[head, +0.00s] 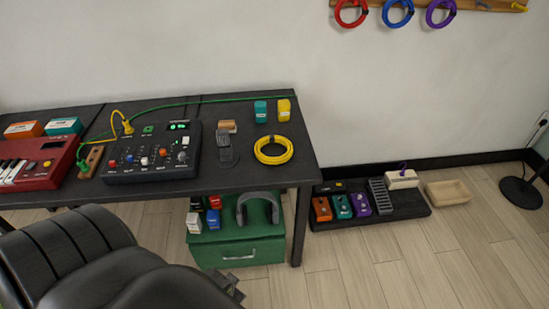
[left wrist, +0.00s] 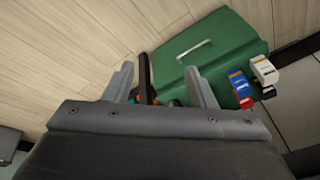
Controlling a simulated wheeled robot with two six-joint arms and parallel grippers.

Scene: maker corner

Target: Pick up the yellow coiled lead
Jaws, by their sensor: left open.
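The yellow coiled lead (head: 273,150) lies flat as a ring on the dark table, near its right end. It does not show in the left wrist view. My left arm comes in from the lower left of the head view, and its gripper (head: 232,284) is low in front of the green box, well below and in front of the lead. In the left wrist view the left gripper's two fingers (left wrist: 160,80) stand apart with nothing held between them. My right gripper is in neither view.
Beside the lead are a black pedal (head: 226,150), a teal box (head: 261,111) and a yellow box (head: 284,110). A dark mixer (head: 153,156) stands to the left. The green box (head: 238,250) is under the table (head: 265,182). A pedalboard (head: 407,210) lies on the floor at right.

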